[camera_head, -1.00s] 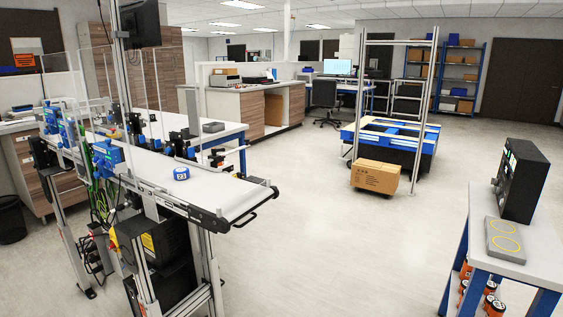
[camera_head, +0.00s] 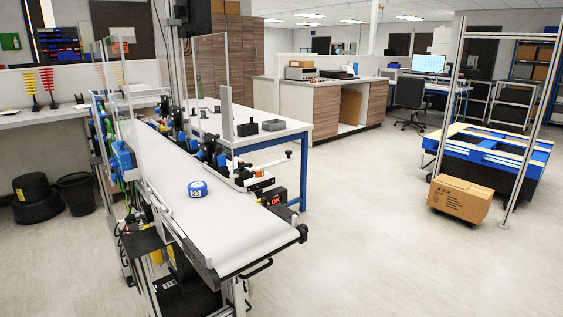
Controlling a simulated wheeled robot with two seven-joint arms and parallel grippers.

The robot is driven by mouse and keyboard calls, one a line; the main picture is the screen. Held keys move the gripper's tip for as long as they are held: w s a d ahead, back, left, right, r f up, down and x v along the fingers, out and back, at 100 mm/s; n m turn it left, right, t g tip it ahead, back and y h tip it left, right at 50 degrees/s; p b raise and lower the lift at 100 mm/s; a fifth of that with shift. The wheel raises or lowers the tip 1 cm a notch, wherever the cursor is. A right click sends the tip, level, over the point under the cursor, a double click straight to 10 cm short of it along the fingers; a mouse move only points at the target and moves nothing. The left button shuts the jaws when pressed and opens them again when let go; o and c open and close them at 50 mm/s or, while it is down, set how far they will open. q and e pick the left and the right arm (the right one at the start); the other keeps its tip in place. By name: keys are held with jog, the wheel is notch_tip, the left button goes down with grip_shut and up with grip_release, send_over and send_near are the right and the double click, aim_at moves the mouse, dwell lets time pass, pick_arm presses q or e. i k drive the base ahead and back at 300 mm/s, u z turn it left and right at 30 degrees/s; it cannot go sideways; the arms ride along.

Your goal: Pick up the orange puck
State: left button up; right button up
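No orange puck shows in this view. A blue puck (camera_head: 198,189) with a white label reading 23 lies on the white belt of the conveyor (camera_head: 215,232), near the middle of its visible length. Neither of my grippers shows in the view. A small display with red letters reading OK (camera_head: 273,199) is beside the belt's right edge.
A cardboard box (camera_head: 459,198) sits on the floor at the right, by a blue-topped cart (camera_head: 497,146) and a metal frame. A white table (camera_head: 262,133) stands behind the conveyor. Black bins (camera_head: 77,193) stand at the left. The floor at front right is clear.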

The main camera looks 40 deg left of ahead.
aim_at(262, 174)
jog(key=i, duration=1.05)
jog(key=u, duration=0.95)
jog(key=i, duration=0.9)
jog(key=u, duration=2.05)
